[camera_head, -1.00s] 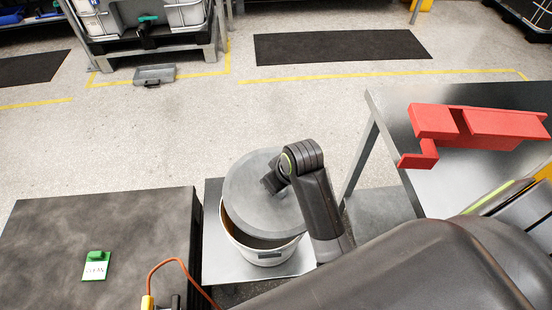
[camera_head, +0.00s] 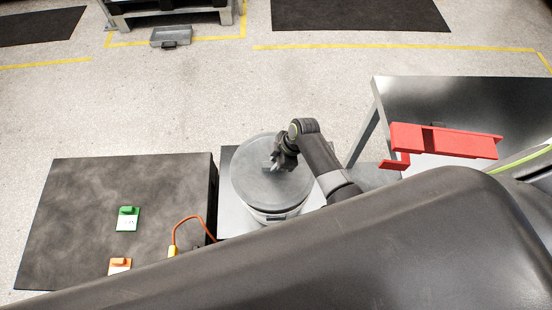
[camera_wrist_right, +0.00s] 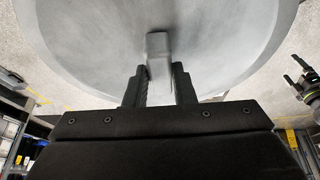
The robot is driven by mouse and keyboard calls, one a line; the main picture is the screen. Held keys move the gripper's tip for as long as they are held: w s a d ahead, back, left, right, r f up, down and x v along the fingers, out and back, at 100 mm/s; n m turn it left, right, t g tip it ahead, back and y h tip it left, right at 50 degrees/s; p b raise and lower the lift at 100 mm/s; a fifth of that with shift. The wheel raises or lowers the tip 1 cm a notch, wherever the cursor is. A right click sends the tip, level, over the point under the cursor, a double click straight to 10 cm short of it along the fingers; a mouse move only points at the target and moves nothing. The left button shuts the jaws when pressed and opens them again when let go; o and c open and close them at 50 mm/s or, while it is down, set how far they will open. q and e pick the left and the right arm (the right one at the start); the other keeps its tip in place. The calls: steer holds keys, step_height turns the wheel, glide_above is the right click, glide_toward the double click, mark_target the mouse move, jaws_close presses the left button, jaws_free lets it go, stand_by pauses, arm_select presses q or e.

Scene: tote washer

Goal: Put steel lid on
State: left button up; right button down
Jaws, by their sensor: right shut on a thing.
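The bucket stands on a metal plate (camera_head: 231,222). A dark box top (camera_head: 75,215) at left carries a green tag (camera_head: 128,218) and an orange tag (camera_head: 120,265). An orange cable (camera_head: 190,219) runs beside the bucket. A steel table (camera_head: 460,105) with a red bracket (camera_head: 445,140) stands at right.

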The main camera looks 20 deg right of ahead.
steer(key=shift+d, duration=0.1)
steer(key=shift+s+d+f, duration=0.1)
step_height(320, 180, down, 6)
steer(key=b, duration=0.4)
stand_by(0.4)
stand_by(0.7)
steer(key=shift+f, duration=0.25)
stand_by(1.6)
steer(key=c, duration=1.1)
jaws_free()
